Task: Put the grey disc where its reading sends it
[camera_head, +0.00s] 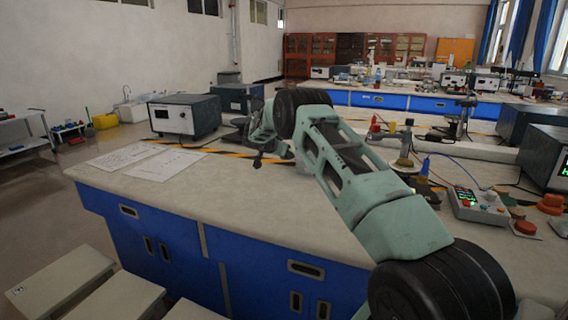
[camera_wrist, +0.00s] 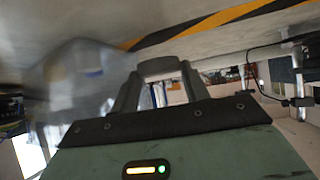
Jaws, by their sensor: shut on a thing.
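My gripper (camera_head: 258,161) hangs over the left part of the bench, beside the striped tape. In the wrist view my gripper (camera_wrist: 158,82) has its two fingers closed on a grey piece, which looks like the grey disc (camera_wrist: 158,66) seen at its edge. The disc cannot be made out in the head view. A meter box (camera_head: 478,205) with a lit green display and a red button stands on the right of the bench; its reading is too small to read.
Two paper sheets (camera_head: 165,163) lie on the left of the bench (camera_head: 225,205). Orange-red pieces (camera_head: 550,203) lie by the meter box. A stand (camera_head: 404,150) is behind my arm. Stools (camera_head: 120,297) stand in front.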

